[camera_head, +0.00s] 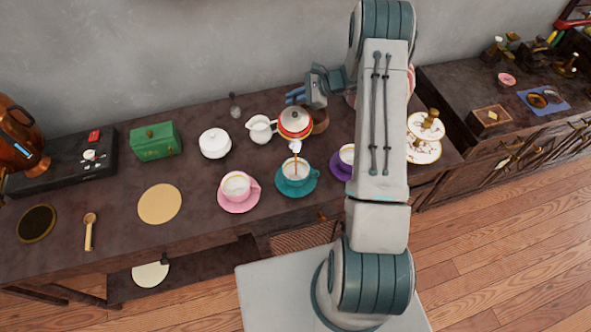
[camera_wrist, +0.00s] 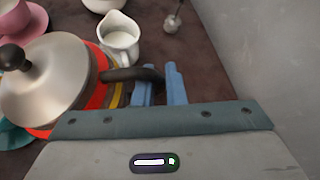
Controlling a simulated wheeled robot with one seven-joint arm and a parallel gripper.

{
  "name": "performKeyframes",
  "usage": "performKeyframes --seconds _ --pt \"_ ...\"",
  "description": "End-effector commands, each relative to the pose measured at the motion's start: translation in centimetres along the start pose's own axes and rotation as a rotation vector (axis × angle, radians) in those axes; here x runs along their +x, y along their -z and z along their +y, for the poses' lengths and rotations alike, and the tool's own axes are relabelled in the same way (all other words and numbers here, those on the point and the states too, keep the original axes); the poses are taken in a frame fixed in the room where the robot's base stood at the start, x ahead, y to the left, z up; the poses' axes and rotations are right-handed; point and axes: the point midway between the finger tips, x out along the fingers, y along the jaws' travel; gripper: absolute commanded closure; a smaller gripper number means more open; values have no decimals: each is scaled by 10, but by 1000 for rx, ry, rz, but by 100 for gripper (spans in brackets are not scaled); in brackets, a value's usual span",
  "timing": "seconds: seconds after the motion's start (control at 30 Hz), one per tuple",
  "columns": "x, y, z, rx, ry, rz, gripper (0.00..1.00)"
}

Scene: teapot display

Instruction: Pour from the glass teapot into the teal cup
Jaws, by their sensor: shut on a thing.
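The teapot (camera_head: 295,121) has a silver lid with a dark knob and red and orange bands. It is tilted toward the front, with its pale spout over the teal cup (camera_head: 296,181). A thin brown streak shows between the spout and the cup, which stands on a teal saucer (camera_head: 279,186). In the wrist view the teapot (camera_wrist: 45,80) is at the left, with its dark handle reaching between my blue fingers. My gripper (camera_head: 295,97) is shut on this handle behind the teapot; it also shows in the wrist view (camera_wrist: 158,84).
A white creamer (camera_head: 260,129) stands close left of the teapot. A pink cup (camera_head: 237,185) is left of the teal cup, and a purple saucer (camera_head: 337,168) with a cup is right, partly behind my arm. A white sugar bowl (camera_head: 214,142) and green box (camera_head: 155,141) stand farther left.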

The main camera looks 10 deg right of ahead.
Motion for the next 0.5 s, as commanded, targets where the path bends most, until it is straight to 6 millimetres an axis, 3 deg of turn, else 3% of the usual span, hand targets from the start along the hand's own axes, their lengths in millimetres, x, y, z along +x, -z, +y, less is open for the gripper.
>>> performKeyframes --seconds 0.5 --pt "-4 -3 2 -45 37 0 100"
